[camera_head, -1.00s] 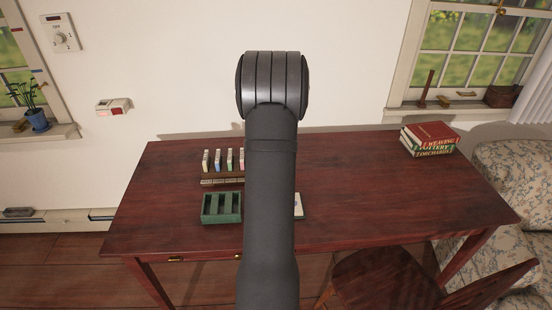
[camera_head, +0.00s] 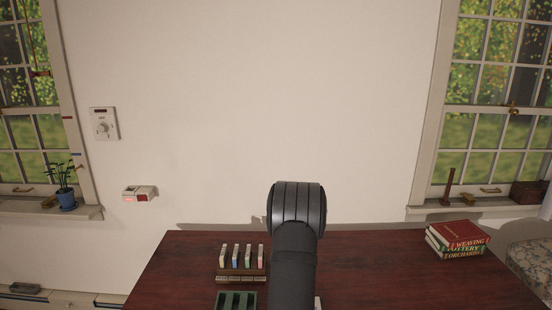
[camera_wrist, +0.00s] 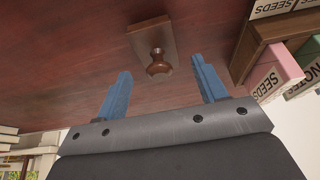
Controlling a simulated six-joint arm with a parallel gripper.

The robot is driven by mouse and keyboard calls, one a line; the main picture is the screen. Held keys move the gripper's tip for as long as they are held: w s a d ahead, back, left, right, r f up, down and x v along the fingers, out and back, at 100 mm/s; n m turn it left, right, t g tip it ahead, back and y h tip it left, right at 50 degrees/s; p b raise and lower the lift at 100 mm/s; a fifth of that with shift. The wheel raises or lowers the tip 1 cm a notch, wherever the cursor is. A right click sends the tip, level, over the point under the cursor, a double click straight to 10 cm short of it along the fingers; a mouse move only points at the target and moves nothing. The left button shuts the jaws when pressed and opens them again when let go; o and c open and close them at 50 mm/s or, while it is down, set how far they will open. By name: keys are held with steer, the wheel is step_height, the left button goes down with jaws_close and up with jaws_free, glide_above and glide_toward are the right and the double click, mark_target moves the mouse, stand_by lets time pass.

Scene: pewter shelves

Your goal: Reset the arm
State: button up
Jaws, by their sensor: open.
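My gripper (camera_wrist: 163,88) shows in the wrist view with its two blue fingers spread apart and nothing between them. Past the fingertips, a small brown wooden piece with a round knob (camera_wrist: 158,62) lies on the dark red table; the fingers look apart from it. In the head view my dark arm stands in front of the table (camera_head: 390,265), and the gripper itself is hidden there.
A wooden rack with several upright labelled packets (camera_head: 241,262) and a green compartmented tray (camera_head: 236,300) are left of my arm. A stack of books (camera_head: 457,240) lies at the table's right. The table's middle right is clear. A wall stands behind.

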steer(key=x, duration=0.3)
steer(key=shift+r, duration=1.05)
